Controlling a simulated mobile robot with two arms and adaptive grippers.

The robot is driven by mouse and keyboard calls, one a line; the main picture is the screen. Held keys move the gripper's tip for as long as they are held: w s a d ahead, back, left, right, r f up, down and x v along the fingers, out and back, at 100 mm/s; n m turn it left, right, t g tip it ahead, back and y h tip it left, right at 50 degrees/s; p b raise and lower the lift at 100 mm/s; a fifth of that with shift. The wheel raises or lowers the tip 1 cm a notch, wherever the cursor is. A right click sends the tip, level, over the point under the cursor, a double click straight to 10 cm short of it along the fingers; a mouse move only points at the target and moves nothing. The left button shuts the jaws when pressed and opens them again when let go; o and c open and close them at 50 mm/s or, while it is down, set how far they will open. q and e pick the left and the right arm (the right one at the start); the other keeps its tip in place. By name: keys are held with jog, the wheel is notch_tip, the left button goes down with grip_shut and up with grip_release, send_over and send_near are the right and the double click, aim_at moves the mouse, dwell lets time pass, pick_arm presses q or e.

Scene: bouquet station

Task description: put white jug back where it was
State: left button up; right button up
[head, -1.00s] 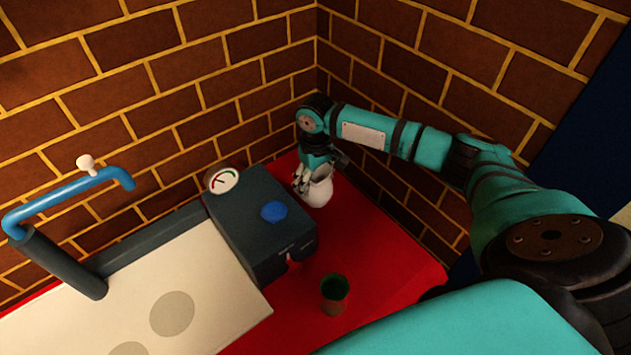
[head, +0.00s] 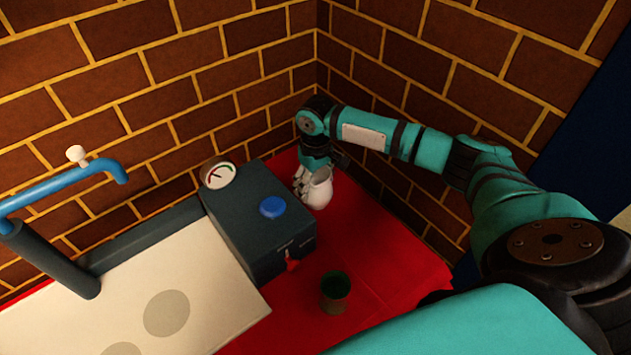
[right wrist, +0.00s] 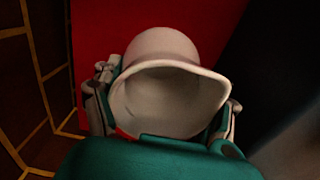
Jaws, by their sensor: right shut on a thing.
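The white jug (head: 319,190) is at the back corner of the red table, to the right of the dark machine. My right gripper (head: 303,184) is shut on the white jug from its left side in the head view. In the right wrist view the jug (right wrist: 168,88) sits between the two fingers, its wide mouth and spout facing the camera. The jug looks upright in the head view. I cannot tell whether its base touches the table. My left gripper is not in view.
A green-topped cup (head: 335,291) stands nearer. Brick walls close the back corner. The red table (head: 385,265) is clear at right.

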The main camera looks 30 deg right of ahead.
jog(key=shift+f, duration=0.3)
jog(key=o, duration=1.6)
jog(key=shift+f, duration=0.1)
